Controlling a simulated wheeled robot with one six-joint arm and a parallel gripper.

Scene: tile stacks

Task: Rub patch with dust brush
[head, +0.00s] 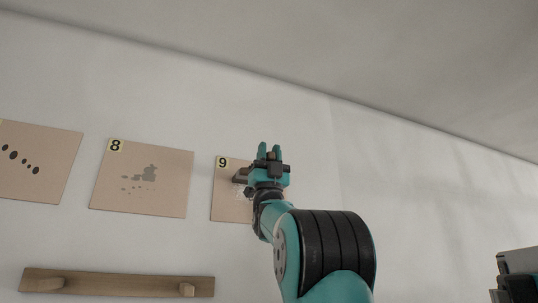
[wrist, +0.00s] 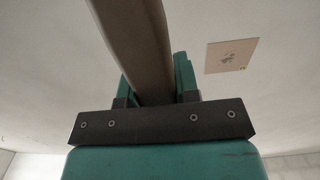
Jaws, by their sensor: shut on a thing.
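My gripper (head: 269,151) is raised in front of the wall, overlapping the tan tile marked 9 (head: 223,196) in the head view. It is shut on the dust brush; a brown-grey part of the brush (head: 241,175) shows at its left. In the wrist view the long brush handle (wrist: 133,45) runs up between the fingers and out of the top edge. The tile marked 8 (head: 112,190) bears a grey patch (head: 149,174) with small spots. Tile 9 shows faint pale marks, partly hidden by my arm. The bristles cannot be made out.
Another tile with dark ovals (head: 50,150) hangs at the far left. A wooden rail with pegs (head: 115,285) is below the tiles. The wrist view shows one marked tile (wrist: 215,62), number unreadable. A dark and grey object (head: 518,275) stands at lower right. The wall right of tile 9 is bare.

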